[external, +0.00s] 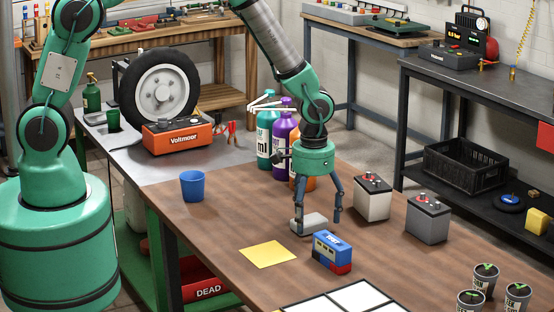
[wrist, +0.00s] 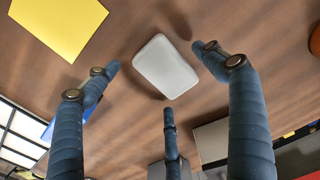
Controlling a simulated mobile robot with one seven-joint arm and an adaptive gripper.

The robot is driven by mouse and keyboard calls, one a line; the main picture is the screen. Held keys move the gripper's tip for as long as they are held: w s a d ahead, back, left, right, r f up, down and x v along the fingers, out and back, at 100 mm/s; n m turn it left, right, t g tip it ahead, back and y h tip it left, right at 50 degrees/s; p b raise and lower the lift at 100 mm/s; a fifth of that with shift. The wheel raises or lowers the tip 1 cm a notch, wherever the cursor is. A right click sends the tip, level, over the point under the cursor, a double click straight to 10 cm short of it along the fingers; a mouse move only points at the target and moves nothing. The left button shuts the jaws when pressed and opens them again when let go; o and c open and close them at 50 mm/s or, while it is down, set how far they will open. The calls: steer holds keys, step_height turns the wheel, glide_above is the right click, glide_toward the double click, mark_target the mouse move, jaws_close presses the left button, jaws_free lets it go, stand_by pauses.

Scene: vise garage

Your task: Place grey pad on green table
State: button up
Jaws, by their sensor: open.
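The grey pad (external: 309,223), a pale rounded block, lies flat on the brown wooden table (external: 225,225). It shows whole in the wrist view (wrist: 165,66), between my spread fingertips. My three-fingered gripper (external: 318,217) points down over the pad, open and empty; the wrist view shows the gripper (wrist: 159,77) with gaps between fingers and pad. In the external view, one finger overlaps the pad's edge; I cannot tell whether they touch. A grey-topped table (external: 128,152) stands behind at left, with green framework (external: 140,262) below. No table top looks plainly green.
A blue and red box (external: 332,252) stands just right of the pad, and a yellow sheet (external: 267,254) lies left. Two batteries (external: 372,198) stand farther right, a blue cup (external: 193,186) at left. Bottles (external: 285,140) rise behind my gripper. A tire (external: 160,90) and orange Voltmoor unit (external: 178,138) occupy the grey top.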

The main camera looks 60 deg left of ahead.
steer(key=shift+f, duration=0.65)
steer(key=c, duration=1.2)
steer(key=shift+r, duration=0.1)
steer(key=shift+c, duration=0.2)
steer(key=shift+r, duration=0.75)
step_height(320, 180, up, 2)
steer(key=shift+r+p, duration=0.2)
steer(key=shift+p, duration=0.35)
steer(key=s+a, duration=0.1)
steer(key=s, duration=0.4)
steer(key=s+a+p, duration=0.1)
steer(key=s+a, duration=0.1)
steer(key=s, duration=0.3)
steer(key=s+a+r+p, duration=0.1)
steer(key=s+a, duration=0.1)
steer(key=s, duration=0.3)
steer(key=shift+a, duration=0.2)
